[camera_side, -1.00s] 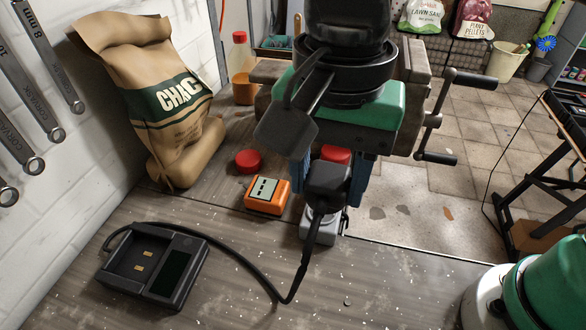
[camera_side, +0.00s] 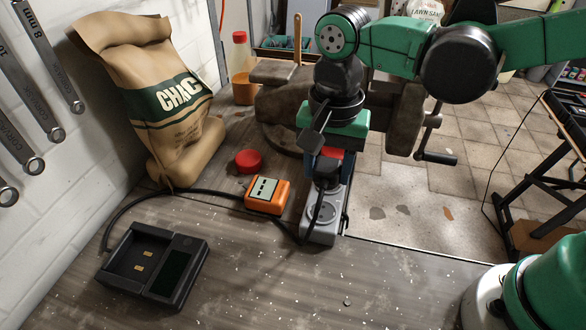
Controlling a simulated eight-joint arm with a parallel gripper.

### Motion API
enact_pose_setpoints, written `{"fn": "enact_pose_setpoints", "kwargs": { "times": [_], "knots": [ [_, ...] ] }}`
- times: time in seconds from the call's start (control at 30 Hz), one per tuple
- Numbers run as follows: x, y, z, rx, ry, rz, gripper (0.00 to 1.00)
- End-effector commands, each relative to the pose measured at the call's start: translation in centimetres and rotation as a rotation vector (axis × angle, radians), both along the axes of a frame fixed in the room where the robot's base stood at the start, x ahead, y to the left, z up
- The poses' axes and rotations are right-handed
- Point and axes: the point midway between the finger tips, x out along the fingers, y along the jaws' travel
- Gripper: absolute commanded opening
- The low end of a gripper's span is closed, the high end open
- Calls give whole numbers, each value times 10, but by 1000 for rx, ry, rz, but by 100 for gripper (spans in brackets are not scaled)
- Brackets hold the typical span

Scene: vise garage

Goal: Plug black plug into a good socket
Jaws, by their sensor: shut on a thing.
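The grey power strip (camera_side: 318,235) lies on the bench right of centre, with one round socket (camera_side: 321,212) showing at its near part. My gripper (camera_side: 328,165) is over the far part of the strip, shut on the black plug (camera_side: 326,174). The plug is right above or against the strip; I cannot tell if it is seated. The plug and fingers hide the strip's far part. The black cord (camera_side: 316,212) hangs from the plug past the strip's near socket and runs left to the black charger (camera_side: 137,266).
An orange meter (camera_side: 267,195) stands close left of the strip, with a red cap (camera_side: 249,161) behind it. A vise (camera_side: 280,105) is behind my gripper. A paper bag (camera_side: 165,120) leans at the wall. The front of the bench is clear.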

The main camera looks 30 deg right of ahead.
Motion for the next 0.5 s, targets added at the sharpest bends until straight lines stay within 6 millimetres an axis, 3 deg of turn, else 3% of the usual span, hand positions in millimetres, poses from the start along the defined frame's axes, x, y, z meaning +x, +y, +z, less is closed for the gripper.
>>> {"fn": "enact_pose_setpoints", "kwargs": {
  "times": [0.23,0.5],
  "knots": [
    [0,0,-9,0,0,0,0],
    [0,0,-35,0,0,0,0]
  ]
}}
